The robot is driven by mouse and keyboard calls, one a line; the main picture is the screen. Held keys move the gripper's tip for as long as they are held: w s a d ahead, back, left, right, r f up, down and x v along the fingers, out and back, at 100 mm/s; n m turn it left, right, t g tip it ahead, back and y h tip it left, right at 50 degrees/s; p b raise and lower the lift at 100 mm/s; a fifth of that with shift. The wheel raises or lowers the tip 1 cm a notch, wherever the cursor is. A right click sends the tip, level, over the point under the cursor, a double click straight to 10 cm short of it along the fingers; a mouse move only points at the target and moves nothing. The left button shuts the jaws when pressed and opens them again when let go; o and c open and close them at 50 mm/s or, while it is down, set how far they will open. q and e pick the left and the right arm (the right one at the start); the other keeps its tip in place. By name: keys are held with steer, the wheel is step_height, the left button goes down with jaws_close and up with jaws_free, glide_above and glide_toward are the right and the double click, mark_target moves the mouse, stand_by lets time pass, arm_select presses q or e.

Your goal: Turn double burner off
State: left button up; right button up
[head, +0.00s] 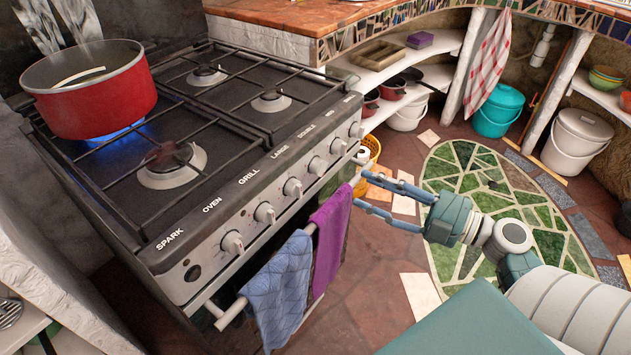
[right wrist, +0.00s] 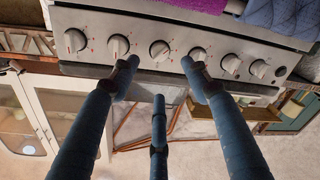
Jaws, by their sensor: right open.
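The stove's front panel (head: 250,224) carries a row of knobs. The knob under a small label that seems to read "DOUBLE" (head: 318,166) is fourth from the left, past OVEN, GRILL and LARGE. A blue flame (head: 122,131) burns under the red pot (head: 100,100) on the back-left burner. My right gripper (head: 361,172) is open and empty in front of the panel. In the right wrist view its fingers spread around the line of that knob (right wrist: 160,50), with two tips either side and one below; contact cannot be told. My left gripper is out of view.
A blue towel (head: 277,290) and a purple towel (head: 331,240) hang on the oven rail below the knobs. A yellow basket (head: 372,147) stands beyond the stove. Open tiled floor (head: 400,262) lies right of the stove.

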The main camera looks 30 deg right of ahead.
mark_target(320, 167)
steer(key=p+x, duration=0.1)
steer(key=x, duration=0.8)
steer(key=shift+w+a+r, duration=0.1)
steer(key=shift+w+r, duration=0.05)
steer(key=shift+w, duration=0.1)
arm_select(q)
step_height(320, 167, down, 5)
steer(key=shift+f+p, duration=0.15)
steer(key=shift+p, duration=0.15)
arm_select(e)
steer(key=shift+w+a, duration=0.2)
steer(key=shift+w, duration=0.25)
